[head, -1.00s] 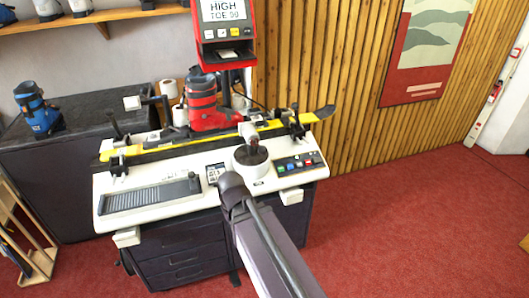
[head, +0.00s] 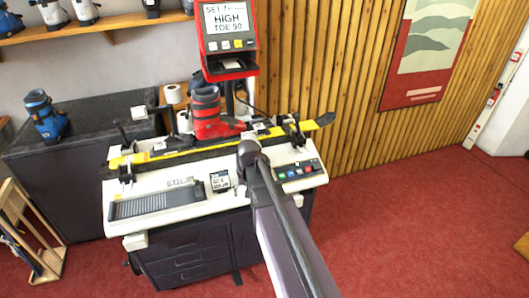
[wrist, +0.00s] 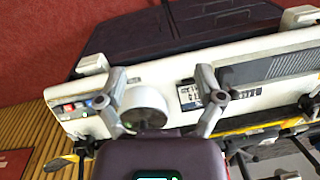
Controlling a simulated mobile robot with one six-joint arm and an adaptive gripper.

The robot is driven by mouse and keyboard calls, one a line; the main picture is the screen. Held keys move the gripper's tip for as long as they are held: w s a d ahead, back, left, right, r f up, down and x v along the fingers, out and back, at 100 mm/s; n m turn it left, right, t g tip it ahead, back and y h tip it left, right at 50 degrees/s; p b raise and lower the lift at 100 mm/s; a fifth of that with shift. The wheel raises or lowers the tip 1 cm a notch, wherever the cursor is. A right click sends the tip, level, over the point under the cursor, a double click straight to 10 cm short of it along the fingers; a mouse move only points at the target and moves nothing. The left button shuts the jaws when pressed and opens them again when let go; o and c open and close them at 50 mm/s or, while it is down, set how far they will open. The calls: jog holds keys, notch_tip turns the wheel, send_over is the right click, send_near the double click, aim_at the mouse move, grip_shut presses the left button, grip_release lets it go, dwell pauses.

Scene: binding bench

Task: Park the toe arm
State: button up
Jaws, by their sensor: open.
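The binding bench (head: 150,225) is a white-topped machine on a dark cabinet, with a yellow ski (head: 160,155) clamped along its back. A red boot (head: 207,112) stands on the ski. My gripper (wrist: 161,85) is open over the bench top. In the wrist view a round white drum (wrist: 145,97) shows between its fingers, closer to the left one; I cannot tell whether they touch. In the head view my arm hides the drum and the fingers. I cannot make out the toe arm clearly; it may be at the drum, behind my gripper.
A red display (head: 228,35) reading "HIGH" and "TOE 90" stands behind the bench. A button panel (head: 298,170) lies right of my arm, a small card (head: 220,181) left of it. A blue boot (head: 45,115) stands on the dark counter. Red floor is clear at right.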

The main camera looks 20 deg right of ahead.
aim_at(265, 157)
jog(key=w+d+r+m+t+p, duration=0.1)
jog(key=w+d+r+m+p, duration=0.3)
jog(key=w+d+r+p, duration=0.7)
jog(key=w+d+r, duration=0.1)
jog(key=d+r, duration=0.1)
jog(key=d, duration=0.2)
jog(key=shift+d+m+y, duration=0.25)
jog(key=shift+m+y, duration=0.05)
jog(key=shift+y, duration=0.1)
jog(key=shift+w+f, duration=0.1)
jog(key=shift+f, duration=0.05)
jog(key=f+b, duration=0.4)
jog(key=w+a+f+b, duration=0.1)
jog(key=f+b, duration=0.3)
jog(key=b, duration=0.1)
jog(key=a+f+b, duration=0.1)
jog(key=f+b, duration=0.3)
jog(key=f, duration=0.1)
jog(key=shift+w+f, duration=0.1)
jog(key=shift+w, duration=0.25)
jog(key=shift+c, duration=0.2)
grip_shut()
